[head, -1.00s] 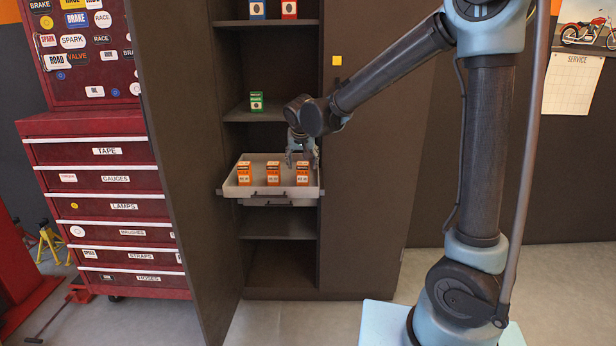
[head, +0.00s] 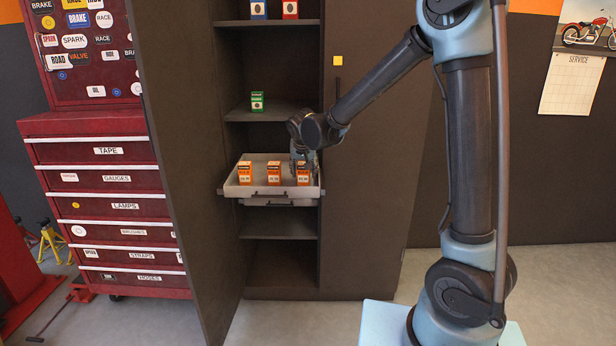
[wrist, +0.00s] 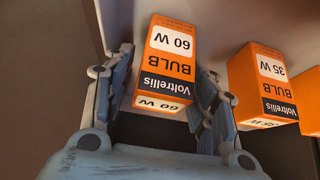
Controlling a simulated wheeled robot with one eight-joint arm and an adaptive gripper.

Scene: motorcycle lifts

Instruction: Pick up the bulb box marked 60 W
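The bulb box marked 60 W (wrist: 172,60) is orange, white and black and stands between the fingers of my gripper (wrist: 164,80) in the wrist view. The fingers are open on either side of it, close to its sides; I cannot tell whether either touches. In the head view my gripper (head: 303,160) is down at the right-hand orange box (head: 303,178) in the grey tray (head: 262,191), partly covering it. A box marked 35 W (wrist: 270,85) stands beside the 60 W box, to the right in the wrist view.
Two other orange boxes, in the middle (head: 274,174) and at the left (head: 245,174), stand in the pulled-out tray. A green box (head: 257,101) is on the shelf above. The open cabinet door (head: 185,160) is at the left, the closed door (head: 365,190) at the right.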

